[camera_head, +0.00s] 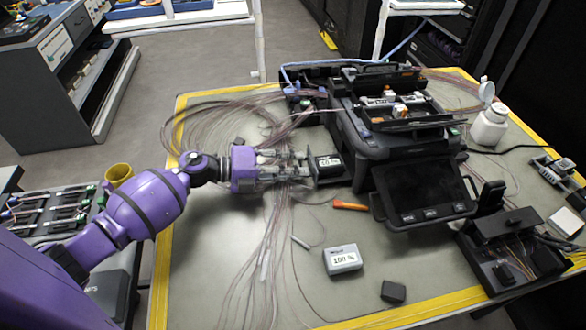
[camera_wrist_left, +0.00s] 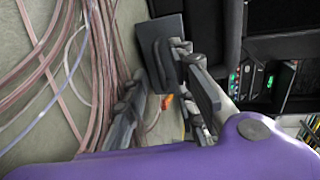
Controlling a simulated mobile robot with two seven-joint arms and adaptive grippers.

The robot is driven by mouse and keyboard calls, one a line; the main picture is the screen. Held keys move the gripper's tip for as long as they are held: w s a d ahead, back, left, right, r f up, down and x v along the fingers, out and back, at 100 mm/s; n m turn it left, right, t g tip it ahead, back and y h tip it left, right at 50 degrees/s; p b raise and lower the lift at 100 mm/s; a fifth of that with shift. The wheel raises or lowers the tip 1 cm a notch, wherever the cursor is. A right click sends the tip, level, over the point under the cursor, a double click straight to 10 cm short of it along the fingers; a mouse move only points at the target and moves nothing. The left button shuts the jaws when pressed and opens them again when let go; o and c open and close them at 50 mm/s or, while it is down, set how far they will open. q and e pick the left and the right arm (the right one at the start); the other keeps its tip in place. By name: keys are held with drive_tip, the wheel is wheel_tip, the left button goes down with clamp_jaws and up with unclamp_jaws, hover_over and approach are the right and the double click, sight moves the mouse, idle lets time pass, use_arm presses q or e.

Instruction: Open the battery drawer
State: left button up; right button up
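The fusion splicer (camera_head: 400,140) is a dark box with a tilted screen on the table. Its battery drawer (camera_head: 331,181) sticks out of its left side, with a dark battery with a white percent label (camera_head: 328,161) in it. The drawer's dark front plate, with a bar handle, shows in the left wrist view (camera_wrist_left: 163,52). My left gripper (camera_head: 306,168) is at this front plate. In the left wrist view the two fingers (camera_wrist_left: 158,64) are apart, with the handle near or between their tips; I cannot tell whether they touch it. My right gripper is not in view.
A grey battery marked 100 % (camera_head: 343,260) lies on the table in front, with a small black block (camera_head: 393,292) nearby. Loose fibres (camera_head: 270,235) spread under my left gripper. An orange-tipped tool (camera_head: 349,206) lies by the splicer. A white bottle (camera_head: 489,128) stands at right.

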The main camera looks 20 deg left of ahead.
use_arm(q)
wheel_tip(320, 180, up, 10)
idle(0.5)
idle(0.3)
